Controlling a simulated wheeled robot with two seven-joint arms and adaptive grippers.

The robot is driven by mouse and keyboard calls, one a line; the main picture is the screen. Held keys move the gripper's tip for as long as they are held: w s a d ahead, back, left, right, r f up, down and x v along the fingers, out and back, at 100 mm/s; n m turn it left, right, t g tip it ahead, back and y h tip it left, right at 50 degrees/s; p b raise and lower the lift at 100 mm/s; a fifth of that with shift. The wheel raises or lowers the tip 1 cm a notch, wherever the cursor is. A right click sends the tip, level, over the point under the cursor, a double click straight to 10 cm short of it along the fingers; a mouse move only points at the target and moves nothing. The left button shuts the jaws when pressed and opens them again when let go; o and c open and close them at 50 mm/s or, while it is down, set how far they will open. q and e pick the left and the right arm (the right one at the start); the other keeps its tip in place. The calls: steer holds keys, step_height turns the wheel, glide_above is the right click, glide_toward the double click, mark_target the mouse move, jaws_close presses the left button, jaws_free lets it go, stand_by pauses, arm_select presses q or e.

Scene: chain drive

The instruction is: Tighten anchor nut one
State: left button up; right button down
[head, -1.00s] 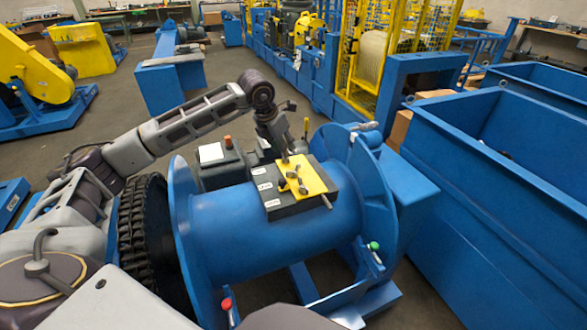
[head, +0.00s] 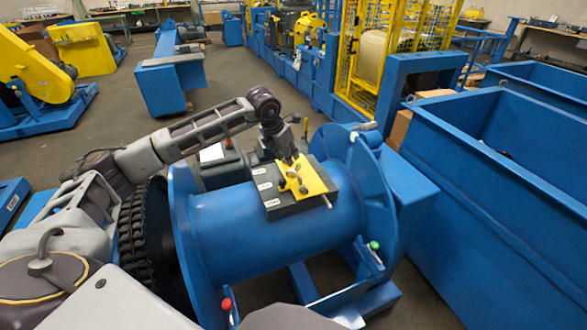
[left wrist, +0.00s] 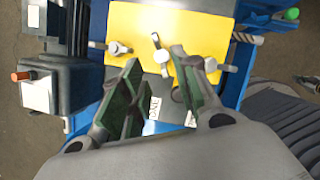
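A yellow plate (head: 318,178) lies on a dark block (head: 279,206) on top of a blue drum (head: 235,235). Which is anchor nut one I cannot tell. My right gripper is not in view.
A dark box with an orange button (left wrist: 20,76) stands beside the drum. A blue flange (head: 372,190) rises at the drum's right, with a green-knobbed lever (head: 374,246). A red-knobbed lever (head: 226,304) is at the front. A large blue bin (head: 490,190) stands at right.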

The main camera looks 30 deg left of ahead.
mark_target(294, 167)
arm_select(q)
steer(key=shift+x, duration=4.35)
jaws_close()
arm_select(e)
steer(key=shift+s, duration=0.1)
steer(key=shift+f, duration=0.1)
arm_select(q)
steer(key=shift+m+h+b, duration=0.3)
steer(key=shift+m+b, duration=0.05)
steer(key=shift+m, duration=0.35)
steer(key=shift+w+m+h, duration=0.1)
steer(key=shift+m+h, duration=0.2)
steer(key=shift+m, duration=0.7)
steer(key=shift+m+g+h+b, duration=0.3)
steer(key=shift+m+g+b, duration=0.1)
steer(key=shift+m, duration=0.3)
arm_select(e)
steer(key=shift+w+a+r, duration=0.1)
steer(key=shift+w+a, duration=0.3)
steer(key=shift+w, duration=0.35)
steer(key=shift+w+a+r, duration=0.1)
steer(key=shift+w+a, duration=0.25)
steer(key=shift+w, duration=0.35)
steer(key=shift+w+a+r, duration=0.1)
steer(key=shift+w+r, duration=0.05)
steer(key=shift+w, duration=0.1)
